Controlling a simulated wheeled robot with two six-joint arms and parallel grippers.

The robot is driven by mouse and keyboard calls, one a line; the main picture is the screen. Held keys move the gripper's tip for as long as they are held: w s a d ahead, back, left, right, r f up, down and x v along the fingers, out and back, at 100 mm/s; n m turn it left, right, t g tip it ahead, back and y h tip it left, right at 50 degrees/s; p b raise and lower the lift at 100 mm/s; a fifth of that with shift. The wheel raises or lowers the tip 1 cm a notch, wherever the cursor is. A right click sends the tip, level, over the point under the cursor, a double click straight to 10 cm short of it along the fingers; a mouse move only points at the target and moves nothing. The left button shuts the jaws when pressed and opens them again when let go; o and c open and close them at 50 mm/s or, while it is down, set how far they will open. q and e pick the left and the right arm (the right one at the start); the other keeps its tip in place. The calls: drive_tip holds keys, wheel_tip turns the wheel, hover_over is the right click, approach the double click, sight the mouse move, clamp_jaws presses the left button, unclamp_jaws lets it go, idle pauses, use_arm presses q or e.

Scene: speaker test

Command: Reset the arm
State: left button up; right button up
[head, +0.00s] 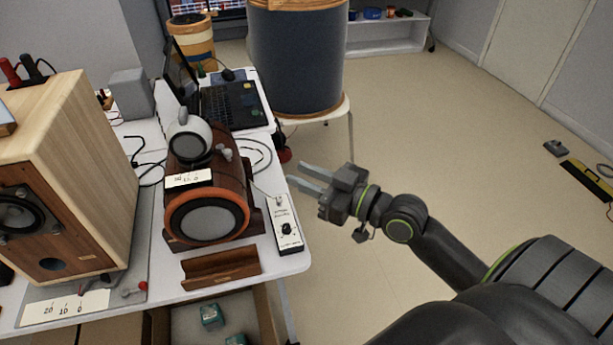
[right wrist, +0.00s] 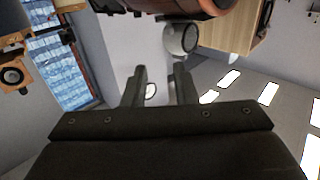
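My right gripper (head: 308,180) is at the right edge of the white table in the head view, its fingers pointing left. The two fingers are apart with nothing between them. In the right wrist view the same gripper (right wrist: 158,75) also shows its fingers parted and empty. It is close to a white box with a black knob (head: 287,228), and I see no contact. My left gripper is not in view.
The white table (head: 290,262) holds a wooden speaker (head: 75,170), a brown cylindrical speaker with an orange ring (head: 207,217), a small white round speaker (head: 190,138) and a laptop (head: 225,105). A large dark drum (head: 297,60) stands behind.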

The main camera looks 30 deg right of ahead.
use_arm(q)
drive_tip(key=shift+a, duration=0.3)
use_arm(e)
drive_tip(key=w+d+f+m+g+h, duration=0.1)
drive_tip(key=w+d+f+m+h, duration=0.3)
drive_tip(key=f, duration=0.6)
drive_tip(key=s+d+f+g+h, duration=0.1)
drive_tip(key=d+f+h, duration=0.1)
drive_tip(key=d+f, duration=0.6)
drive_tip(key=s+d+f+m+g+h, duration=0.1)
drive_tip(key=s+f+g, duration=0.15)
drive_tip(key=f, duration=0.65)
drive_tip(key=s+d+f+m+g+h, duration=0.1)
drive_tip(key=s+f+h, duration=0.15)
drive_tip(key=f, duration=0.65)
drive_tip(key=s+a+f+g, duration=0.2)
drive_tip(key=s+f+g, duration=0.3)
drive_tip(key=s+f, duration=1.25)
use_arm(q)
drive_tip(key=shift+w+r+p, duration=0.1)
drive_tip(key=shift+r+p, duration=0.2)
use_arm(e)
drive_tip(key=s+a+f+g, duration=0.2)
drive_tip(key=s+a+f, duration=0.1)
drive_tip(key=s, duration=0.6)
drive_tip(key=s+a+f+g, duration=0.2)
drive_tip(key=s+a+f, duration=0.2)
drive_tip(key=s, duration=0.4)
drive_tip(key=shift+s+f, duration=0.35)
drive_tip(key=shift+f, duration=0.25)
